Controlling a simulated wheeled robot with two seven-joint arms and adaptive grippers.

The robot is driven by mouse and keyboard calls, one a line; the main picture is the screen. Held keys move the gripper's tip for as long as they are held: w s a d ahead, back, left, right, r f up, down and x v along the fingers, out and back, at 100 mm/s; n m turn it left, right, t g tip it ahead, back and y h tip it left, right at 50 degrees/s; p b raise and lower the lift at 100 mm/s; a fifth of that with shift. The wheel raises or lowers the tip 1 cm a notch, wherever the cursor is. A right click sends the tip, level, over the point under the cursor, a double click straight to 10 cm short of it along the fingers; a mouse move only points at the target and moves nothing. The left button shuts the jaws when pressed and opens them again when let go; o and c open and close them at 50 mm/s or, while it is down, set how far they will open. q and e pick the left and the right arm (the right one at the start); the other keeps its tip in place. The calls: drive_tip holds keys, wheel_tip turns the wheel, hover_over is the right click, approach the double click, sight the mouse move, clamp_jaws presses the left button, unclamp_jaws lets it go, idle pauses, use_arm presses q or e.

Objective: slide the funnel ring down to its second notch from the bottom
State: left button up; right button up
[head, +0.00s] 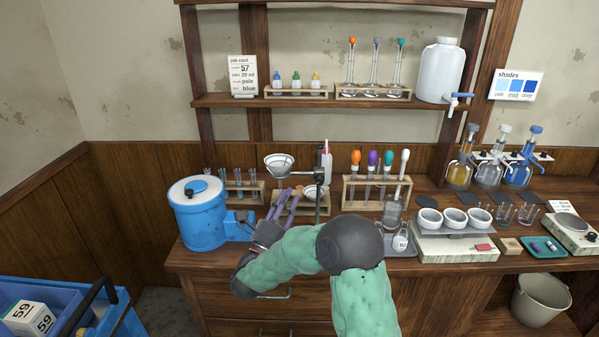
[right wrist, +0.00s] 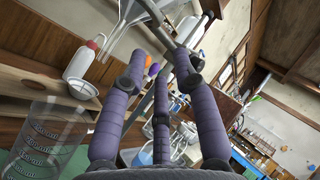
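The clear funnel (head: 279,163) sits in its ring high on the dark upright rod (head: 318,200) of a stand at the back of the bench. A dark clamp (head: 320,176) joins the ring to the rod. My right gripper (head: 291,192) reaches up from the front, its purple fingers below and in front of the funnel. The right wrist view shows those fingers (right wrist: 158,62) spread apart, with no object clearly held. A clear cone, seemingly the funnel (right wrist: 118,25), shows beyond their tips. The notches are too small to make out. My left gripper is not in view.
A blue drum (head: 197,222) stands left of the stand. A rack with coloured-top droppers (head: 375,192) and a white wash bottle (head: 326,165) stand close on the right. A graduated beaker (right wrist: 48,140) shows at lower left in the right wrist view. A shelf (head: 300,101) runs above.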

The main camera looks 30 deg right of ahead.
sight(299, 174)
drive_tip(key=b+x, duration=0.1)
drive_tip(key=x, duration=0.7)
drive_tip(key=shift+w+d, duration=0.1)
drive_tip(key=shift+d, duration=0.05)
clamp_jaws()
